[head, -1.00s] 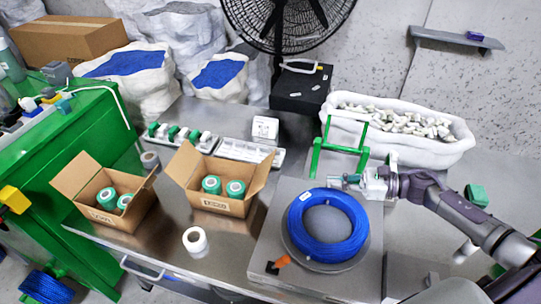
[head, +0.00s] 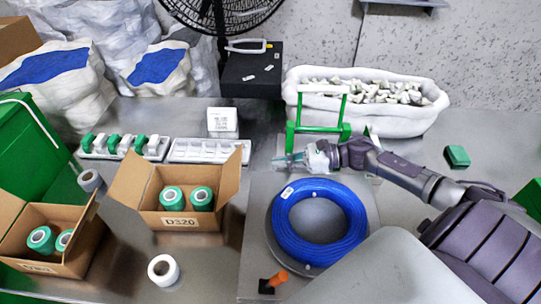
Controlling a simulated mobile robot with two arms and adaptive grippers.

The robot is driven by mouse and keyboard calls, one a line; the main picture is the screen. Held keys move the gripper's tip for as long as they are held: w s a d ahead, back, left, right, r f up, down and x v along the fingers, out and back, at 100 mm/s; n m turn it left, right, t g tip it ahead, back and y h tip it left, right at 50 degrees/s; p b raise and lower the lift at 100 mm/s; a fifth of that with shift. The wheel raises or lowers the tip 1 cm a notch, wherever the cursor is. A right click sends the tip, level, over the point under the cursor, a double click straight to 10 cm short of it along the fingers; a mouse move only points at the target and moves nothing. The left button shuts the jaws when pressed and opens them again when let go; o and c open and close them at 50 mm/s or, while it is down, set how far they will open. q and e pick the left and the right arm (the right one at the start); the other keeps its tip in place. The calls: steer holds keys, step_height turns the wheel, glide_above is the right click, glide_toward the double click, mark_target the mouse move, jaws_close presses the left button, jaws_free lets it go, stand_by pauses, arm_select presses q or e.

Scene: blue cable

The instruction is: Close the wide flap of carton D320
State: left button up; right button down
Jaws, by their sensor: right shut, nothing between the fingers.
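Carton D320 (head: 180,222) is an open brown cardboard box on the metal table, with its label on the front. Two green-and-white spools (head: 201,198) stand inside it. Its right flap (head: 230,176) stands up and leans outward, and its left flap (head: 130,180) also stands open. My right gripper (head: 282,163) is shut and empty. It is to the right of the carton, apart from the right flap, behind the blue cable coil (head: 285,235). My left gripper is not in view.
A second open carton (head: 50,268) with spools stands close at left. A white roll (head: 163,270) lies in front of D320. White trays (head: 205,150) lie behind it. A green frame (head: 318,128) stands behind my right gripper, before a white bin (head: 425,122).

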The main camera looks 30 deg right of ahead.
steer(key=p+x, duration=0.1)
steer(key=x, duration=0.6)
steer(key=shift+a+r, duration=0.1)
steer(key=shift+r, duration=0.05)
steer(key=shift+w+a+p, duration=0.25)
steer(key=shift+a+p, duration=0.05)
steer(key=shift+a, duration=0.1)
